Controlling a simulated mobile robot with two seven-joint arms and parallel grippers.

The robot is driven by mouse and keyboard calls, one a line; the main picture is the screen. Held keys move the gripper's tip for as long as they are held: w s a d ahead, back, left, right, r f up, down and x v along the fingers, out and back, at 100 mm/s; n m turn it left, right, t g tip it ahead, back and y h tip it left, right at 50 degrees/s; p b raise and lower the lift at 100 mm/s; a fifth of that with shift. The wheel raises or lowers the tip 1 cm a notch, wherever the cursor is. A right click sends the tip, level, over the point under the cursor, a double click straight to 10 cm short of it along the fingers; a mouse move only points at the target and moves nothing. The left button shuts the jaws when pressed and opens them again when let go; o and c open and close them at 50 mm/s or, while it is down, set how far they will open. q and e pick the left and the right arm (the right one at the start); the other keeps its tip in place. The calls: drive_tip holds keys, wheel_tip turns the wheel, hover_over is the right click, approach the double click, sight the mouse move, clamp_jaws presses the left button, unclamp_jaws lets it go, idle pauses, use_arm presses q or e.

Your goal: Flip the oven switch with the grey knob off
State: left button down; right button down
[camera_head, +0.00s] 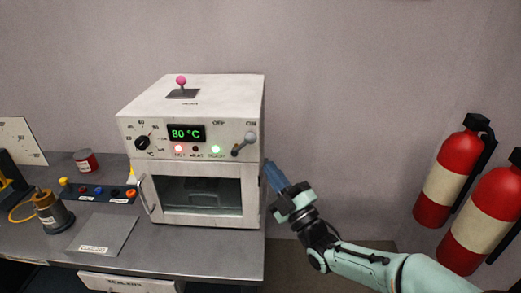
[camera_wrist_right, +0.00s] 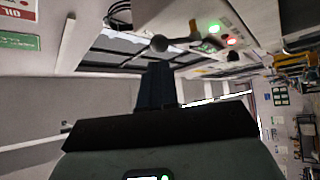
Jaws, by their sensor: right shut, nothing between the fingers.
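The white oven (camera_head: 190,150) stands on the grey bench. Its switch with the grey knob (camera_head: 251,137) is at the upper right of the front panel, and its lever leans right, toward the label that seems to read ON. My right gripper (camera_head: 269,166) is shut and empty, just right of the oven's front edge and below the knob, apart from it. In the right wrist view the knob (camera_wrist_right: 159,43) shows just beyond the shut fingertips (camera_wrist_right: 157,66). My left gripper is not in view.
The display (camera_head: 187,133) reads 80 °C; a red light and a green light (camera_head: 215,149) glow. A black dial (camera_head: 143,142) and a pink-knobbed lever (camera_head: 181,80) are also on the oven. Fire extinguishers (camera_head: 447,178) hang at right. The space between is free.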

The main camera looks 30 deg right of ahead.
sight(251, 139)
use_arm(q)
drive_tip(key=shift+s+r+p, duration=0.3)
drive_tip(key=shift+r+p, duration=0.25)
drive_tip(key=shift+p, duration=0.05)
use_arm(e)
drive_tip(key=x, duration=0.6)
